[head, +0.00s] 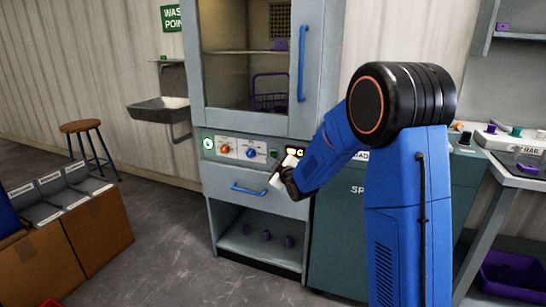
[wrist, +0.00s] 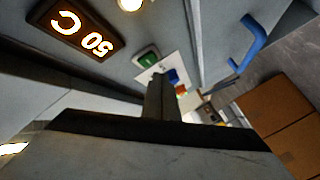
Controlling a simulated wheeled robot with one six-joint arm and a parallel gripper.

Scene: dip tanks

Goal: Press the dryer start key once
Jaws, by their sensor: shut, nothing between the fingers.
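The dryer is a grey-blue cabinet (head: 325,85) with a glass door and a control panel below it. On the panel are a green square key (wrist: 148,59), a blue knob (head: 251,153), an orange-red knob (head: 225,149) and, at the far left, a round green button or badge (head: 208,143). No readable label shows which one is the start key. My gripper (head: 274,180) is shut and empty, in front of the panel's right part. In the wrist view its fingertips (wrist: 160,80) appear just below the green key; I cannot tell whether they touch the panel.
A lit display (wrist: 75,28) reads 50 C beside a glowing lamp (wrist: 130,4). A drawer with a blue handle (head: 248,189) lies below the panel. The door has a tall blue handle (head: 302,63). Cardboard boxes (head: 95,225) stand at left; the floor between is clear.

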